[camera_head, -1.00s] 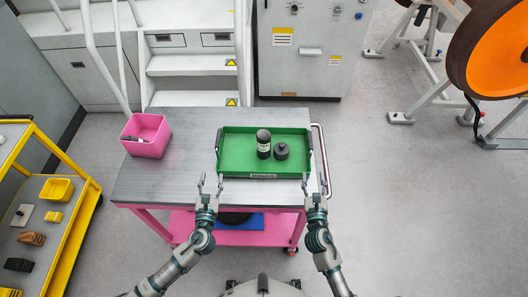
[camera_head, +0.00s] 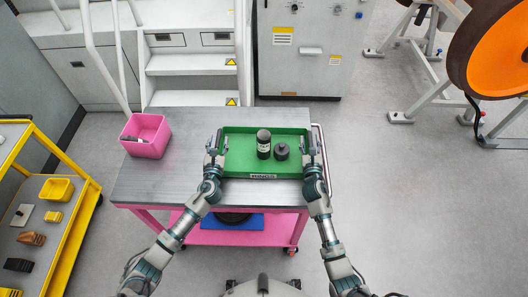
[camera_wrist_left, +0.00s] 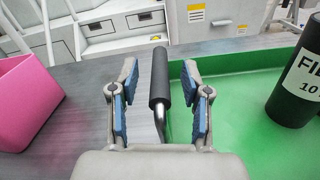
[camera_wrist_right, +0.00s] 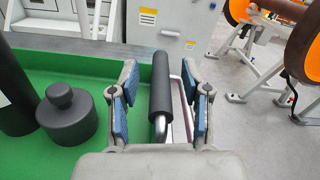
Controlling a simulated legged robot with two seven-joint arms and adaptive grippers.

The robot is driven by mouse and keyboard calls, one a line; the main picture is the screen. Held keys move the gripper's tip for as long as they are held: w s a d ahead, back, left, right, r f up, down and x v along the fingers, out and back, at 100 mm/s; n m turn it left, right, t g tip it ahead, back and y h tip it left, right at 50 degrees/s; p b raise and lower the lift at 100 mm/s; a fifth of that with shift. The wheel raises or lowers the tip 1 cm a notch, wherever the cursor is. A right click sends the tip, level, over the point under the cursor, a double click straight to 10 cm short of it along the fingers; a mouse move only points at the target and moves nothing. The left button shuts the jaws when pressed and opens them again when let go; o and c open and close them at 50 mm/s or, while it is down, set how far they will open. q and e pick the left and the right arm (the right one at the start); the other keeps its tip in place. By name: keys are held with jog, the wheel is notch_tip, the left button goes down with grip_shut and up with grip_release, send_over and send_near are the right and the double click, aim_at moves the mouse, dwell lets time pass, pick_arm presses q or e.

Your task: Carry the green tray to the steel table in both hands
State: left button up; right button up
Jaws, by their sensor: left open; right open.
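The green tray (camera_head: 238,163) lies on the steel top of a pink-framed cart (camera_head: 150,185). A dark canister with a white label (camera_head: 264,145) and a smaller dark knobbed piece (camera_head: 281,152) stand in it. My left gripper (camera_head: 215,148) is open at the tray's left end; in the left wrist view the black handle (camera_wrist_left: 159,78) lies between its fingers, with gaps on both sides. My right gripper (camera_head: 313,146) is open at the right end; in the right wrist view the other black handle (camera_wrist_right: 161,85) stands between its fingers, also unclamped.
A pink bin (camera_head: 146,136) stands on the cart top, left of the tray. A yellow shelf cart (camera_head: 75,210) is at the left, white steps (camera_head: 190,65) and a grey cabinet (camera_head: 300,50) behind. An orange wheel (camera_head: 498,50) on a stand is at right. Floor at right is clear.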

pick_arm(q)
jog(key=shift+w, duration=0.4)
pick_arm(e)
jog(key=shift+w, duration=0.35)
pick_arm(q)
grip_shut()
pick_arm(e)
grip_shut()
pick_arm(q)
jog(key=shift+r, duration=0.1)
pick_arm(e)
jog(key=shift+r, duration=0.1)
